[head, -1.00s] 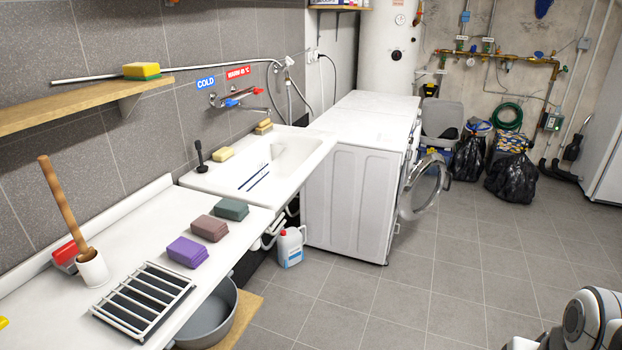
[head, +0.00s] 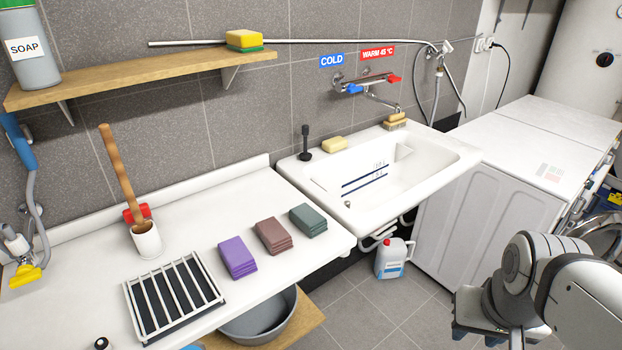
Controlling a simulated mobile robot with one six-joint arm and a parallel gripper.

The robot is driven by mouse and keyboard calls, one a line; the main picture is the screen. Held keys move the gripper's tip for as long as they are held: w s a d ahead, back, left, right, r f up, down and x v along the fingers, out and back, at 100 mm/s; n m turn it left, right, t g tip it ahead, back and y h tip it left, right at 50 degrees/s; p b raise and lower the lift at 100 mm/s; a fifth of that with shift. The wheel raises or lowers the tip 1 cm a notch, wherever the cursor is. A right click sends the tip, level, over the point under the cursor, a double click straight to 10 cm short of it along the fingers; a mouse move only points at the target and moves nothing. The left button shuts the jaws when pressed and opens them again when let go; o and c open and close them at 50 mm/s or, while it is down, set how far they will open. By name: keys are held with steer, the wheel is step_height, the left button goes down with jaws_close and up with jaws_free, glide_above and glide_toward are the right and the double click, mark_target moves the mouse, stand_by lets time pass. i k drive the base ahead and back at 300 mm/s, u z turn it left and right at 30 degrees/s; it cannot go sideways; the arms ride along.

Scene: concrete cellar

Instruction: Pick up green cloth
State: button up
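The green cloth (head: 307,220) is a folded dark green stack on the white counter, near its right end by the sink. A folded brown cloth (head: 273,236) and a folded purple cloth (head: 237,258) lie in a row to its left, with small gaps between them. Part of my arm shows at the lower right, apart from the counter and the cloths. I cannot make out the gripper's fingers, and nothing touches the green cloth.
The white sink (head: 440,163) adjoins the counter on the right. A slatted rack (head: 173,297) and a white cup (head: 147,240) with a wooden handle stand to the left. A wooden shelf (head: 130,78) overhangs the counter's back. A jug (head: 393,259) stands on the floor.

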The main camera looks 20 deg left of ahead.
mark_target(303, 216)
steer(key=u, duration=0.65)
steer(key=i, duration=0.9)
steer(key=u, duration=0.6)
